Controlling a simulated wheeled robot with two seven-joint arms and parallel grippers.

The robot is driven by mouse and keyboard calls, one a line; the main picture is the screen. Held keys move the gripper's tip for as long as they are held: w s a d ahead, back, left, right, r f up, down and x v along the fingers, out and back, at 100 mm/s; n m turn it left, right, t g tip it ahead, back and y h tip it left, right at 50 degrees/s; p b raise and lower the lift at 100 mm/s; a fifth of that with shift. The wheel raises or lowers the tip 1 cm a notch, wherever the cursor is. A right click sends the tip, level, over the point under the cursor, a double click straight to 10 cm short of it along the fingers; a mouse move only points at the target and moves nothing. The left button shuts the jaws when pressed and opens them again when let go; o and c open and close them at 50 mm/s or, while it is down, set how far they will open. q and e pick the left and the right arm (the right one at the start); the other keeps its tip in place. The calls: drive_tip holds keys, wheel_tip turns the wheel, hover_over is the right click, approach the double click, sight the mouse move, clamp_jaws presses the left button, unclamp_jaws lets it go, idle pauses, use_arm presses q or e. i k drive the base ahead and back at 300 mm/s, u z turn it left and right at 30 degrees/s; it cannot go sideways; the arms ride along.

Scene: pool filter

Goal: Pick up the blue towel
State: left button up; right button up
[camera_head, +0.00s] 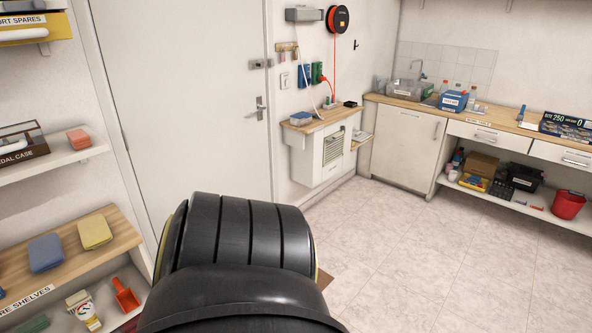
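A blue folded towel (45,252) lies on the wooden shelf at the left of the head view. A yellow folded towel (95,231) lies just to its right on the same shelf, with a small gap between them. Both lie flat, and nothing covers the blue one. Neither of my grippers is in view. A large black rounded part, which looks like a link of my own arm, fills the lower middle of the view and hides the floor behind it.
The wooden shelf (82,261) has another shelf above it with a dark case (22,143) and an orange block (79,138). Below are a red scoop (126,296) and bottles. A closed white door (190,90) stands beyond. The tiled floor (430,255) at right is clear.

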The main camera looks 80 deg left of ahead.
sight(46, 253)
drive_tip(key=u, duration=0.05)
drive_tip(key=k, duration=0.8)
drive_tip(key=u, duration=3.75)
